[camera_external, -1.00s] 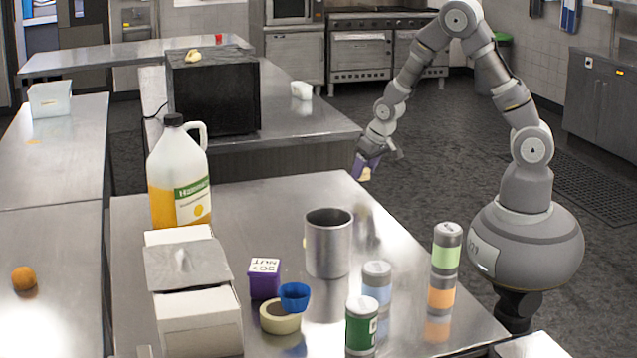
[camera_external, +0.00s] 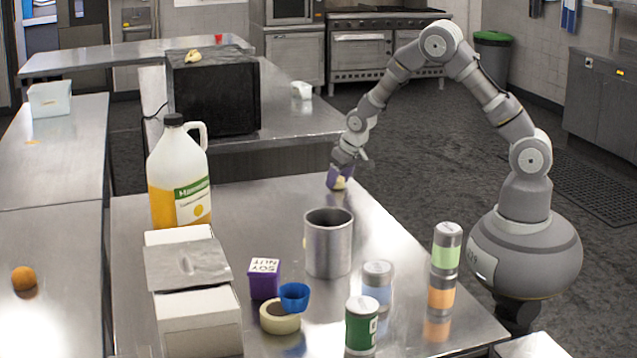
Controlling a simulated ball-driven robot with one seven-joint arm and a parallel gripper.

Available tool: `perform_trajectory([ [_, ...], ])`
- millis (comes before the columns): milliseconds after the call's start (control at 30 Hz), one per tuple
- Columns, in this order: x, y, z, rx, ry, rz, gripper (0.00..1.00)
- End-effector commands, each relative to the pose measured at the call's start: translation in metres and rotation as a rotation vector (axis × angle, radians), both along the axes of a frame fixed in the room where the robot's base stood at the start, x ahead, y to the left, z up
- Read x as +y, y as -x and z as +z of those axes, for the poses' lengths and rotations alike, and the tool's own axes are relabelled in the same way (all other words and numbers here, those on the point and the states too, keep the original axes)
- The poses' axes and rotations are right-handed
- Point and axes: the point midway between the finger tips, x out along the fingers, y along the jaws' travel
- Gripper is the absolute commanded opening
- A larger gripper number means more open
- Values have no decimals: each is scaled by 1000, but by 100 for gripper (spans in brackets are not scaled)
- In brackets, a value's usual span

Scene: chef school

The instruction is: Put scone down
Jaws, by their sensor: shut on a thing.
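My gripper (camera_external: 341,172) is at the far right part of the near steel table (camera_external: 250,200), low over its back edge. The fingers hide part of the scone. I cannot tell whether the scone touches the table top.
A steel pot (camera_external: 329,245) stands in front of the gripper. A juice jug (camera_external: 180,175), a white box (camera_external: 200,320), a purple tub (camera_external: 264,280), a blue cup (camera_external: 294,296) on a tape roll (camera_external: 280,318) and several shakers stand nearby. The table around the gripper is clear.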

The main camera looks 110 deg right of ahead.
Motion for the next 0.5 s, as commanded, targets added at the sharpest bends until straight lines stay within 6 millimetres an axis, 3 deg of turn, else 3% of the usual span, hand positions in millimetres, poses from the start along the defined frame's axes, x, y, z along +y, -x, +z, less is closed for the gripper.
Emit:
perform_trajectory([
  [67, 0, 0, -4, 0, 0, 0, 27],
  [100, 0, 0, -3, 0, 0, 0, 66],
  [167, 0, 0, -3, 0, 0, 0, 80],
  [500, 0, 0, 1, 0, 0, 0, 82],
])
